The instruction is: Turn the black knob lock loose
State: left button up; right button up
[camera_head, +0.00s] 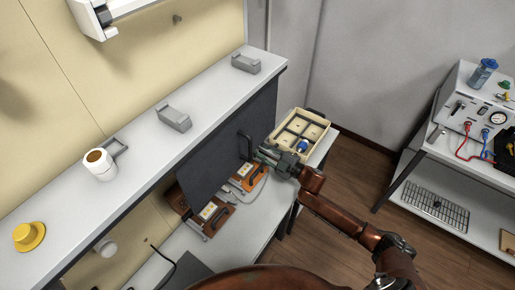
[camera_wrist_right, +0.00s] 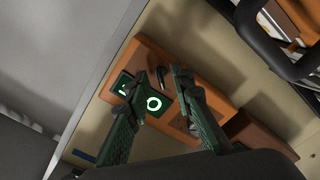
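In the right wrist view, an orange device (camera_wrist_right: 200,62) carries a dark panel with a glowing green ring (camera_wrist_right: 153,103). A small black knob-like piece (camera_wrist_right: 160,76) stands up from it, probably the knob lock. My right gripper (camera_wrist_right: 158,82) is open, its two green fingers on either side of this piece with gaps showing. I cannot tell whether either finger touches it. In the head view, my right gripper (camera_head: 263,158) is above an orange device (camera_head: 250,178) on the lower bench, hiding part of it. My left gripper is not in view.
A dark upright panel (camera_head: 222,150) with a black handle (camera_head: 246,146) is close left of my right gripper. A divided cream tray (camera_head: 323,122) is behind. An upper shelf (camera_head: 135,150) runs along the left.

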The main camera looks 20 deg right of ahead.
jog(key=v, duration=1.2)
dwell(0.3)
